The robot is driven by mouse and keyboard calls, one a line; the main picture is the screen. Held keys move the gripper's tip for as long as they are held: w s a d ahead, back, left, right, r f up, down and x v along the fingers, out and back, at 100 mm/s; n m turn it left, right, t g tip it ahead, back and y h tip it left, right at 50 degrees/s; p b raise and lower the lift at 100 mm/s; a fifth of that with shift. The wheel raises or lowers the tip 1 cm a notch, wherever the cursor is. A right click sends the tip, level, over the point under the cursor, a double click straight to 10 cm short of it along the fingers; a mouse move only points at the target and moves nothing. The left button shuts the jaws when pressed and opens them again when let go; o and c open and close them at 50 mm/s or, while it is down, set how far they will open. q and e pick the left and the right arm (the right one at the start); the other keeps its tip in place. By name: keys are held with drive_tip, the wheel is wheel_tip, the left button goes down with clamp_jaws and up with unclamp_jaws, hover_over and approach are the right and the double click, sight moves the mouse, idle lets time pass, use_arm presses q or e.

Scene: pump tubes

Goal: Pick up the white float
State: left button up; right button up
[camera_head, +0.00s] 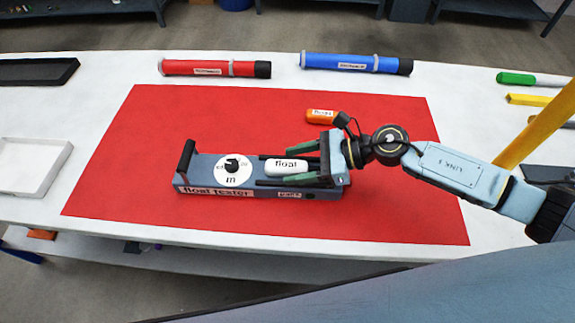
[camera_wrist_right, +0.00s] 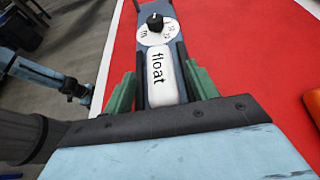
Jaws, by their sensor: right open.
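The white float (camera_head: 287,169), labelled "float", lies in the cradle of the blue-grey float tester (camera_head: 205,178) on the red mat. My right gripper (camera_head: 285,165) is open, with its green fingers on either side of the float. In the right wrist view the float (camera_wrist_right: 161,76) lies between the two green fingers (camera_wrist_right: 162,92), with the tester's dial beyond it. I cannot tell whether the fingers touch the float.
An orange float (camera_head: 320,115) lies behind my right gripper on the red mat (camera_head: 150,125). A red tube (camera_head: 225,69) and a blue tube (camera_head: 345,64) lie at the table's back. A white tray (camera_head: 30,165) stands at the left. The mat's left part is clear.

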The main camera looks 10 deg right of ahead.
drive_tip(key=c, duration=1.2)
